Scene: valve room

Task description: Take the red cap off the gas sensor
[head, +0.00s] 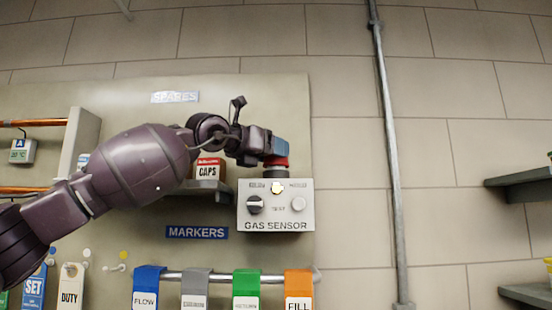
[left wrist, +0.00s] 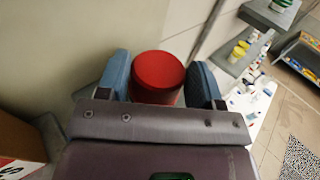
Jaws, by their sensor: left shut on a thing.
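The gas sensor (head: 276,212) is a light grey box on the wall panel, with a black knob, a lit yellow lamp and a white button on its front. The red cap (head: 277,161) sits at the top of the sensor, above a dark collar. My left gripper (head: 281,150) reaches in from the left, and its blue fingers hide part of the cap. In the left wrist view the red cap (left wrist: 157,76) is between the two blue fingers of my left gripper (left wrist: 158,82), which is shut on it. My right gripper is not in view.
A red and white CAPS box (head: 208,170) stands on a small shelf (head: 209,190) left of the sensor. Coloured tags, including the orange FILL tag (head: 298,290), hang on a rail below. A vertical pipe (head: 390,150) runs right of the panel. Dark shelves (head: 520,179) are at far right.

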